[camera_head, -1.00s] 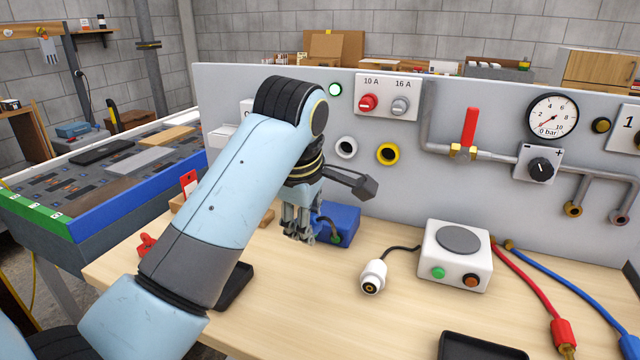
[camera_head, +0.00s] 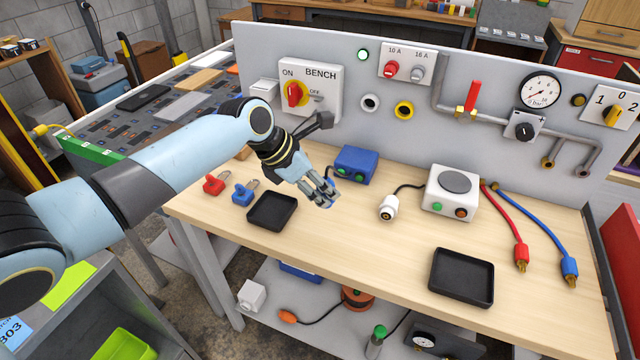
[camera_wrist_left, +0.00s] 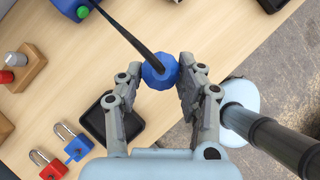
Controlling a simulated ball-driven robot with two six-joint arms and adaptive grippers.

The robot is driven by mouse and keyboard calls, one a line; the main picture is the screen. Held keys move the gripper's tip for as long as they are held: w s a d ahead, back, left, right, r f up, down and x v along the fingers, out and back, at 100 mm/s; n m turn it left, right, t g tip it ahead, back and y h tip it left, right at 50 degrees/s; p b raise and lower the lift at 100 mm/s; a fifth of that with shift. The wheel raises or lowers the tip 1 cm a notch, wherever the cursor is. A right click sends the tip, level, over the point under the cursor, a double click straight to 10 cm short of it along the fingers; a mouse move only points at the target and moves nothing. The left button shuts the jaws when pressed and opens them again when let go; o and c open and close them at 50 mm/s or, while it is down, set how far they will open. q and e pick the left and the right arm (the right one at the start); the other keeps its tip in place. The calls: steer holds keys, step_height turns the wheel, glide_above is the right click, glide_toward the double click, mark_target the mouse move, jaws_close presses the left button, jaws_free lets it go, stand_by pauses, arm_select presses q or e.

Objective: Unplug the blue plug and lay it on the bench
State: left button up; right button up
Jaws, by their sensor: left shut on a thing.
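My left gripper (camera_head: 327,197) reaches over the bench (camera_head: 370,248) in front of the blue box. In the left wrist view, its two fingers (camera_wrist_left: 160,88) are closed on the round blue plug (camera_wrist_left: 159,72). A dark cable runs from the plug toward the blue box (camera_wrist_left: 72,6), which also shows in the head view (camera_head: 356,165). The plug is in no socket and is held over the wooden bench top; I cannot tell whether it touches it. In the head view the fingers mostly hide the plug. My right gripper is not in view.
A black tray (camera_head: 272,211) and red (camera_head: 213,184) and blue (camera_head: 243,193) padlocks lie left of the gripper. A white connector (camera_head: 388,208) and white box (camera_head: 450,193) stand to the right, with another black tray (camera_head: 461,277). The front middle of the bench is clear.

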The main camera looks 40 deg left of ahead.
arm_select(q)
steer(key=shift+w+r+p, duration=0.1)
steer(key=shift+r+p, duration=0.1)
steer(key=shift+p, duration=0.45)
steer(key=shift+f, duration=0.2)
step_height(320, 180, down, 5)
steer(key=shift+b, duration=0.95)
steer(key=shift+f+b, duration=0.45)
steer(key=shift+f, duration=0.6)
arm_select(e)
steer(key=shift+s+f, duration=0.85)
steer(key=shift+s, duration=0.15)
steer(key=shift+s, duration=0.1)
arm_select(q)
steer(key=o, duration=1.2)
steer(key=shift+o, duration=0.2)
steer(key=v, duration=1.2)
